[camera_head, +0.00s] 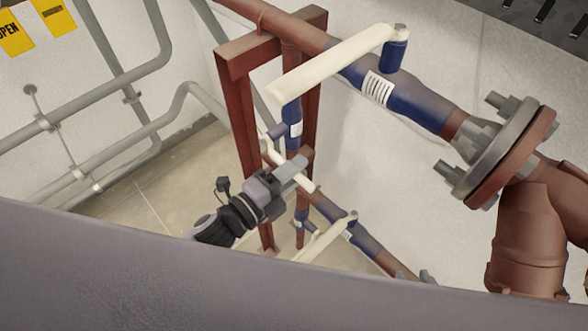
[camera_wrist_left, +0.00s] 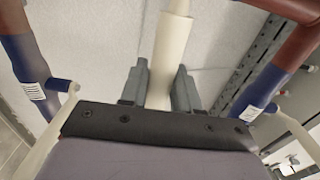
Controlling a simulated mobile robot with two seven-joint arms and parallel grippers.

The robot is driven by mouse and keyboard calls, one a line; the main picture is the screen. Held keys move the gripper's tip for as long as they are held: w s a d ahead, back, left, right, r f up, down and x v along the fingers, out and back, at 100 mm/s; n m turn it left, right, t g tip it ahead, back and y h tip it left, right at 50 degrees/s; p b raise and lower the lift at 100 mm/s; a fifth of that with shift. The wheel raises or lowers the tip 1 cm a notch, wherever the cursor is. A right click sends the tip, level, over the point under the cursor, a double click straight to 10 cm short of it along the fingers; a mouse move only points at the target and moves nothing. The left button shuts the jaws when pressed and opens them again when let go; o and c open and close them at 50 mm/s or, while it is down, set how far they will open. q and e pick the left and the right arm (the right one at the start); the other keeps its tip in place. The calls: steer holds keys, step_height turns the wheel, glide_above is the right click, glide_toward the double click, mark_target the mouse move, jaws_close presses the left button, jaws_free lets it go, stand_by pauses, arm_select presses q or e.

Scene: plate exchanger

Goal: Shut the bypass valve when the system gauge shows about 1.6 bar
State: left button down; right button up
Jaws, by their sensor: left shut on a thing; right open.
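My left gripper (camera_head: 292,172) reaches in among the blue valves and brown pipes in the head view. In the left wrist view a cream valve lever (camera_wrist_left: 167,62) runs between the two grey fingers, which are shut on it. In the head view the gripper covers part of this lever. A longer cream lever (camera_head: 335,66) stands above, on a blue valve (camera_head: 405,90) in the upper brown pipe. Another cream lever (camera_head: 325,238) lies below the gripper. No label visible here tells which valve is the bypass. No gauge shows, and my right gripper is not in view.
A brown steel frame (camera_head: 236,105) stands close behind the gripper. A bolted flange (camera_head: 503,150) and thick brown pipe (camera_head: 525,235) are on the right. Grey pipes (camera_head: 70,110) run along the left wall. Yellow tags (camera_head: 15,35) hang at top left.

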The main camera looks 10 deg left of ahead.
arm_select(q)
steer(key=c, duration=0.9)
jaws_free()
steer(key=shift+r, duration=0.2)
steer(key=shift+f, duration=0.1)
steer(key=v, duration=0.7)
steer(key=shift+b, duration=0.4)
steer(key=shift+a, duration=0.15)
steer(key=s+a+f+n+g+y+p, duration=0.1)
steer(key=s+a+f+n+y, duration=0.3)
steer(key=n, duration=0.7)
steer(key=s+a+f+n+g+y+p, duration=0.1)
steer(key=s+a+f+n+g+y, duration=0.2)
steer(key=f+n, duration=0.4)
steer(key=s+a+n+y, duration=0.1)
steer(key=n, duration=0.3)
steer(key=shift+a+n, duration=0.35)
steer(key=shift+n, duration=0.05)
